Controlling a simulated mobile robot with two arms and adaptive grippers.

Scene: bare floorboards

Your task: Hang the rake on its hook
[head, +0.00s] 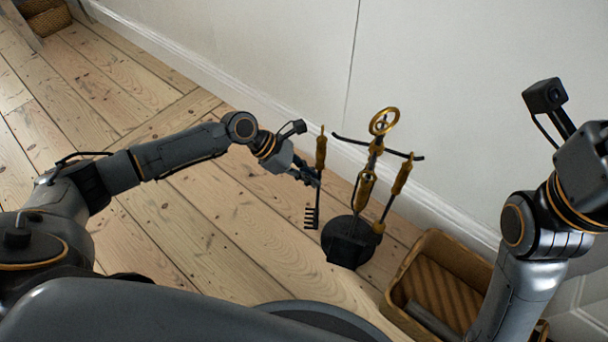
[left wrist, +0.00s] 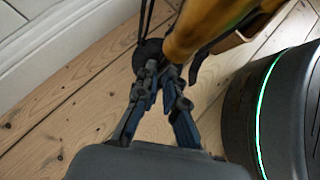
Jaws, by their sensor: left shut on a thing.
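The rake (head: 320,152) has a brass-coloured handle, a thin dark shaft and a toothed black head at the bottom. It hangs near upright in my left gripper (head: 312,178), which is shut on it just below the handle. The handle also shows large and close in the left wrist view (left wrist: 215,25), beside the closed left fingers (left wrist: 158,85). The tool stand (head: 382,121) has a brass ring on top, a dark crossbar with hook ends and a round black base. The rake's top is just left of the crossbar's left end, seemingly apart from it. My right gripper's fingers are out of view.
Other brass-handled tools hang on the stand, one at the middle (head: 366,188) and one at the right (head: 402,174). A wicker basket (head: 408,262) stands right of the base. The white wall (head: 450,80) is close behind. Floorboards (head: 215,215) left of the stand are clear.

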